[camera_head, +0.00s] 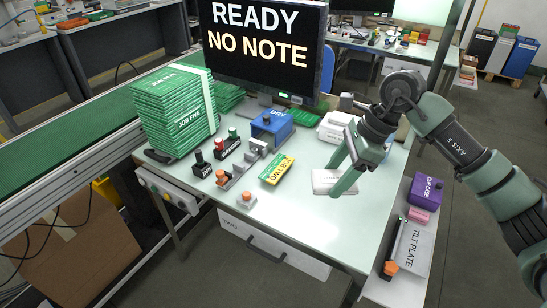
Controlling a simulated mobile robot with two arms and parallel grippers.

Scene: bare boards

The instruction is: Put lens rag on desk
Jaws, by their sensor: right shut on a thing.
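A pale, flat piece that looks like the lens rag (321,183) is at the fingertips of my right gripper (333,181), low over the right part of the desk. Small marks on it are too small to read. My right gripper is shut on it, with its green fingers hiding part of it. I cannot tell whether the rag touches the desk top. The pale green desk (300,225) has a bare front part. My left gripper is not in view.
A green "JOB FIVE" stack (178,112), a blue "DRY" box (271,127) and a yellow-green pack (277,169) stand on the desk. A monitor (264,45) is behind. At right, a side shelf holds a purple "CUPCAKE" box (424,191) and a "TILT PLATE" (412,246).

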